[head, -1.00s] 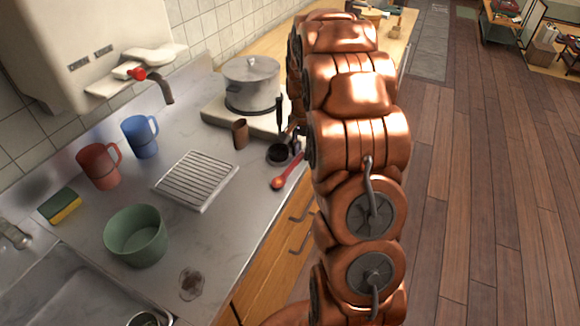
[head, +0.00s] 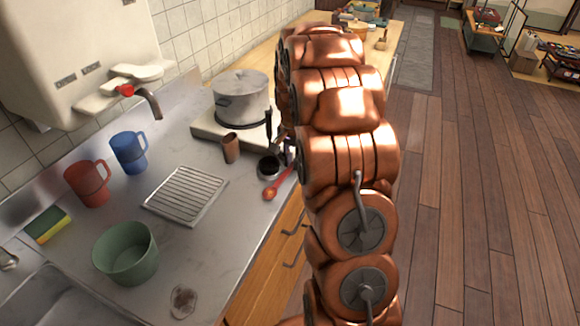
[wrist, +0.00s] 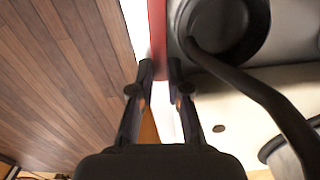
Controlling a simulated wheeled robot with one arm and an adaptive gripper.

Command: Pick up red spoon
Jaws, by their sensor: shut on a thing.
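The red spoon (head: 270,194) lies near the counter's front edge, its round bowl toward me and its handle running up and right behind my arm. In the wrist view, the red handle (wrist: 157,35) runs between the tips of my gripper (wrist: 160,72), which is shut on it. In the head view my copper arm hides most of the gripper. I cannot tell whether the spoon is lifted off the counter.
A black ladle (wrist: 262,90) lies close beside the spoon. A brown cup (head: 230,148) and a pot (head: 242,100) on a pale slab stand behind. A drying rack (head: 186,194), a green bowl (head: 127,255) and mugs are left. Open wood floor (head: 460,220) lies right.

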